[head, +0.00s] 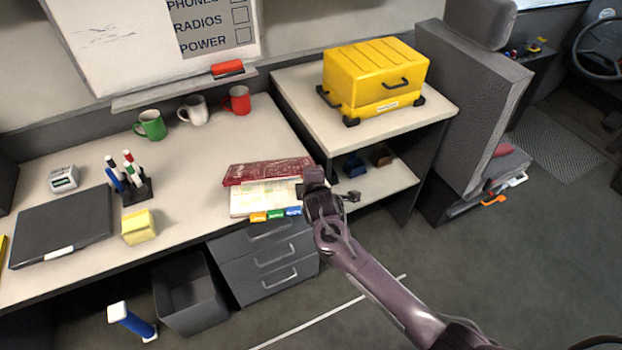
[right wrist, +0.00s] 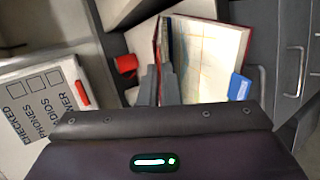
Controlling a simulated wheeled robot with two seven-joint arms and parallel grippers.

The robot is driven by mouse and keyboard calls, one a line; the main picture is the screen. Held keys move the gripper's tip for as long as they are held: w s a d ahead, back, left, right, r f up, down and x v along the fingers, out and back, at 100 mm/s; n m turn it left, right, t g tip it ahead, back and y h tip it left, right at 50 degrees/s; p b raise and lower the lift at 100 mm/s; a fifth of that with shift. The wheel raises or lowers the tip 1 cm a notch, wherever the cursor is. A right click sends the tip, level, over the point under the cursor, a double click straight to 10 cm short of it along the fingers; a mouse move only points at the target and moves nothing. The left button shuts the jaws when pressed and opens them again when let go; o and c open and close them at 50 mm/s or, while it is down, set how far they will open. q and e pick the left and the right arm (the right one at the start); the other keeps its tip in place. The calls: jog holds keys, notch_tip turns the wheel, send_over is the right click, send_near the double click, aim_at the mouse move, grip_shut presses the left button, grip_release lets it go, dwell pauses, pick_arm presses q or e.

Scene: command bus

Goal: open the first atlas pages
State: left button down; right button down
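The atlas (head: 250,202) lies on the desk near its front right edge, with its dark red cover (head: 262,171) turned toward the back and pale map pages showing. Orange, green and blue tabs stick out at its front edge. My right gripper (head: 316,184) is at the atlas's right side. A blue tab (right wrist: 239,87) shows there too. My left gripper is out of view.
Green (head: 152,125), white (head: 196,110) and red (head: 239,100) mugs stand at the desk's back. A pen holder (head: 136,190), yellow block (head: 138,227) and dark folder (head: 62,238) lie left. A yellow case (head: 376,75) sits on the side counter. Drawers (head: 268,262) are below the atlas.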

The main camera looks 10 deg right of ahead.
jog(key=shift+w+r+p, duration=0.35)
jog(key=shift+w+r, duration=0.15)
jog(key=shift+r, duration=0.35)
jog(key=c, duration=1.6)
grip_release()
jog(key=shift+c, duration=0.2)
jog(key=shift+s+f, duration=0.1)
jog(key=v, duration=0.7)
jog(key=shift+s+b, duration=0.35)
